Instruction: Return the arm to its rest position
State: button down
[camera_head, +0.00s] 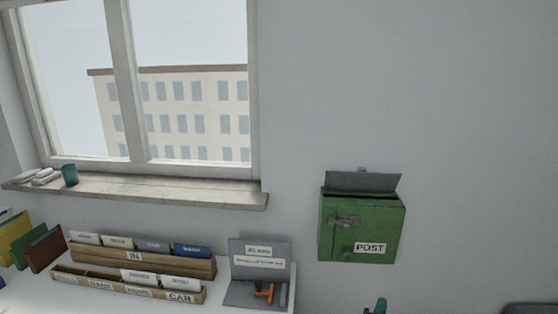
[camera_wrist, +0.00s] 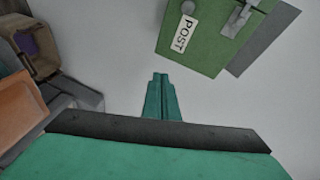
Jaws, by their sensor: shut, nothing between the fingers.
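My gripper (camera_wrist: 160,95) shows in the wrist view with its two teal fingers together, shut and empty. The white wall lies behind the fingers. In the head view only a small teal part of my gripper (camera_head: 378,306) shows at the bottom edge, below the green post box. The rest of my arm is out of the frame there.
A green post box (camera_head: 360,228) with a raised grey lid hangs on the wall. On the white desk (camera_head: 232,308) stand wooden file racks (camera_head: 142,262), a grey stand (camera_head: 258,260) with an orange item (camera_head: 265,291), and books (camera_head: 44,249). The wall at right is bare.

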jog(key=s+a+f+n+t+y, duration=0.1)
jog(key=s+a+f+n+y, duration=0.1)
jog(key=s+a+f+n, duration=0.7)
jog(key=s+a+f+n+t+y, duration=0.15)
jog(key=s+a+f+n, duration=0.35)
jog(key=s, duration=0.5)
jog(key=s+a+n+y, duration=0.2)
jog(key=s+a, duration=0.4)
jog(key=s, duration=0.6)
jog(key=s+a+n+y, duration=0.2)
jog(key=s+a+n, duration=0.3)
jog(key=s, duration=0.7)
jog(key=shift+a+r+g, duration=0.3)
jog(key=shift+a+g, duration=0.05)
jog(key=shift+a, duration=0.65)
jog(key=shift+w, duration=0.1)
